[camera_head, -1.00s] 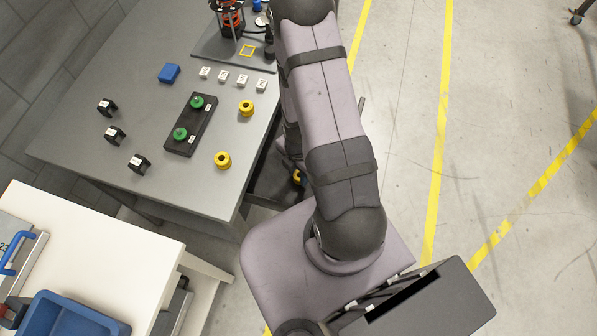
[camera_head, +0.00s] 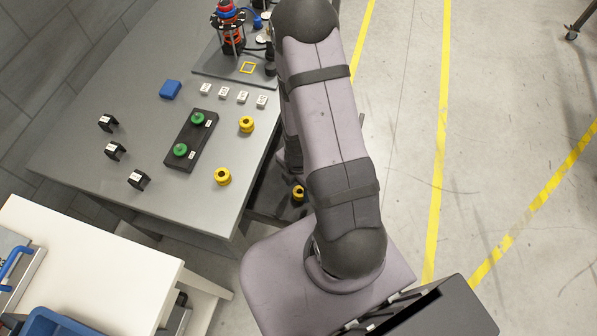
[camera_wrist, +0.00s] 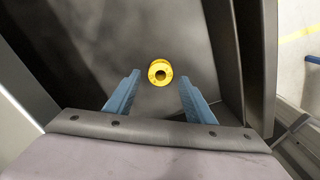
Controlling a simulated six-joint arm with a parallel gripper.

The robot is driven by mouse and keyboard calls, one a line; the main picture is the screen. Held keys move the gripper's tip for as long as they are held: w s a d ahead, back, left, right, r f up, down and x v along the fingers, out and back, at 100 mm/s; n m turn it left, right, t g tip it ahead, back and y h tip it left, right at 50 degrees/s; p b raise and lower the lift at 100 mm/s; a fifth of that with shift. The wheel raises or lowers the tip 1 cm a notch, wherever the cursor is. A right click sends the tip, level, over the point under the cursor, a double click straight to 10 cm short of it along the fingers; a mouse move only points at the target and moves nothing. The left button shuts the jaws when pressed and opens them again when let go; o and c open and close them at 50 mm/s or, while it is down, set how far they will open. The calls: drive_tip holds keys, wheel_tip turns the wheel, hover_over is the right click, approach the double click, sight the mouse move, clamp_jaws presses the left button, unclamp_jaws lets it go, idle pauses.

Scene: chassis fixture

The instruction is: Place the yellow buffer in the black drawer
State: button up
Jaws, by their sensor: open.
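A yellow buffer (camera_wrist: 160,72), round with a dark hole in its top, stands upright on the dark floor of the black drawer (camera_wrist: 189,38) in the wrist view. In the head view this buffer (camera_head: 298,193) shows in the dark drawer (camera_head: 268,203) below the table's right edge, beside my arm. My gripper (camera_wrist: 160,77) has two blue fingers, spread apart and empty. The buffer lies in line with the gap between the fingers, apparently beyond the tips and touching neither. The arm hides my gripper in the head view.
Two more yellow buffers (camera_head: 247,124) (camera_head: 223,176) stand on the grey table (camera_head: 85,150). Drawer walls (camera_wrist: 228,50) rise close to the right finger.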

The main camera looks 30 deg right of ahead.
wheel_tip(320, 180, up, 10)
drive_tip(key=shift+r+b, duration=0.25)
drive_tip(key=shift+b, duration=0.2)
drive_tip(key=shift+r, duration=0.1)
drive_tip(key=s+a+r+m, duration=0.2)
drive_tip(key=r+m, duration=0.3)
drive_tip(key=m, duration=0.5)
drive_tip(key=s+a+r+m, duration=0.2)
drive_tip(key=r+m, duration=0.3)
drive_tip(key=m, duration=0.6)
drive_tip(key=shift+a+r, duration=0.2)
drive_tip(key=shift+a, duration=0.65)
